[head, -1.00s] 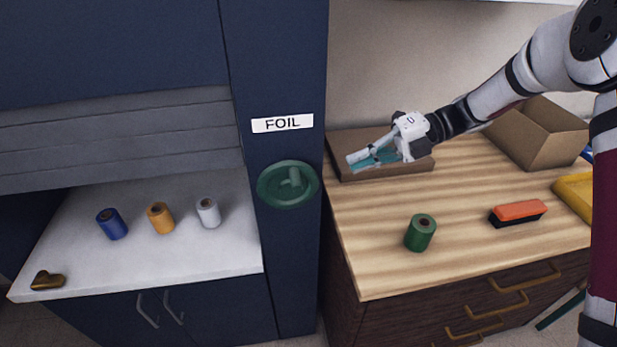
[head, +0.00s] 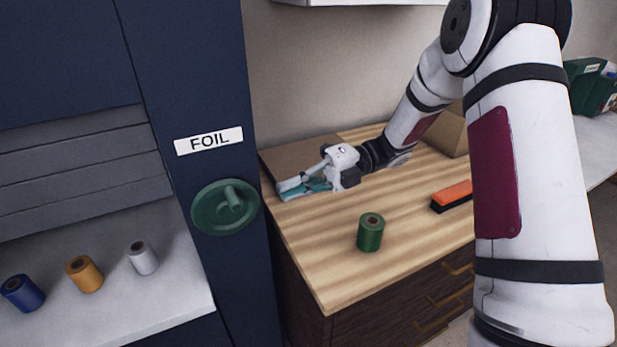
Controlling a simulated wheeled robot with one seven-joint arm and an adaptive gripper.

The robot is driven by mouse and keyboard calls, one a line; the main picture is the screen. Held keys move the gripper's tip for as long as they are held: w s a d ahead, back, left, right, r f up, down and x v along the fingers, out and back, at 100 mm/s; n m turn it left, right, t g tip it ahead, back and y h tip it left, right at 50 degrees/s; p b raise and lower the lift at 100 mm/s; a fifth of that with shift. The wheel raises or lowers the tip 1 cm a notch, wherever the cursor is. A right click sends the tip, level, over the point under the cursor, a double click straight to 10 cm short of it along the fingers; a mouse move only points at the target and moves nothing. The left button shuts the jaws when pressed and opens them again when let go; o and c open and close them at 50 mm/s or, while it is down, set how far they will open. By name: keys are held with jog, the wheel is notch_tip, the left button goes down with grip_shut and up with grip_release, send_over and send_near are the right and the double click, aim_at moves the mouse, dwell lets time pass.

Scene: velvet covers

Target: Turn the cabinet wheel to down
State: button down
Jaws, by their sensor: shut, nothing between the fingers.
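The green cabinet wheel (head: 212,217) is mounted on the dark blue cabinet post, below the FOIL label (head: 208,141). Its handle knob (head: 232,196) sticks out at the upper right of the wheel. My gripper (head: 283,190) is to the right of the wheel, over the wooden counter and in front of the flat brown box. Its fingers are shut and empty, pointing left toward the cabinet, and it is apart from the wheel. A grey slatted shutter (head: 75,165) hangs partly lowered above the cabinet's white shelf.
Blue (head: 22,293), orange (head: 84,274) and white (head: 142,258) spools stand on the white shelf. A green spool (head: 370,232) and an orange-and-black brush (head: 452,197) are on the wooden counter (head: 320,270). A flat brown box (head: 295,155) lies behind my gripper.

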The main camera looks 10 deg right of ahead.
aim_at(241, 205)
jog(key=p+x, duration=0.1)
jog(key=x, duration=0.5)
jog(key=shift+s+a, duration=0.15)
jog(key=shift+a, duration=0.15)
jog(key=shift+a+r+h+p, duration=0.15)
jog(key=shift+h+p, duration=0.15)
jog(key=shift+p, duration=0.15)
